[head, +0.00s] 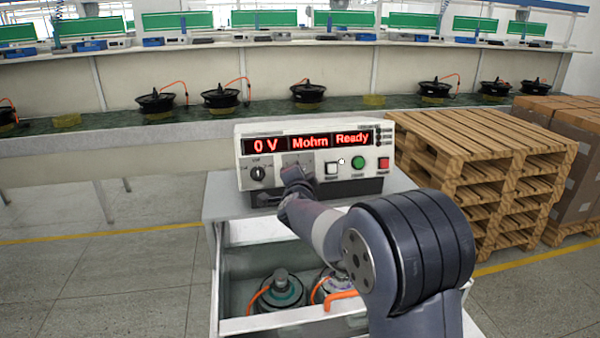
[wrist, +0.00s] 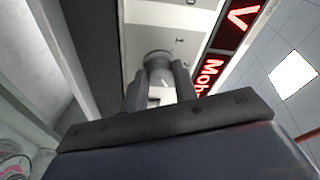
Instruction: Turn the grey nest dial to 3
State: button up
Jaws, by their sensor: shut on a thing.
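The tester (head: 222,160) is a light grey box with a red display reading "0 V", "Mohm" and "Ready". The grey nest dial (wrist: 158,58) shows in the wrist view on the tester's pale front panel. My gripper (wrist: 158,82) is shut on it, with one finger on each side. A "1" is printed on the panel close to the dial; its other marks and pointer are not readable. In the head view my gripper (head: 297,178) is at the panel, right of a black dial (head: 258,173), and hides the grey dial.
White, green and red buttons (head: 357,162) sit right of my gripper on the panel. The tester stands on a cart (head: 222,205) with hub motors (head: 280,291) in an open bay below. Wooden pallets (head: 470,135) stand close on the right. A long bench with several motors runs behind.

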jog(key=shift+m, duration=0.6)
jog(key=o, duration=1)
jog(key=shift+c, duration=0.2)
jog(key=s+r, duration=0.1)
jog(key=s, duration=0.9)
jog(key=shift+s+r+b, duration=0.25)
jog(key=shift+s+b, duration=0.1)
jog(key=shift+a, duration=0.1)
jog(key=w+f+p, duration=0.1)
jog(key=w, duration=0.9)
jog(key=shift+w+f, duration=0.2)
jog(key=shift+w, duration=0.2)
jog(key=shift+s, duration=0.15)
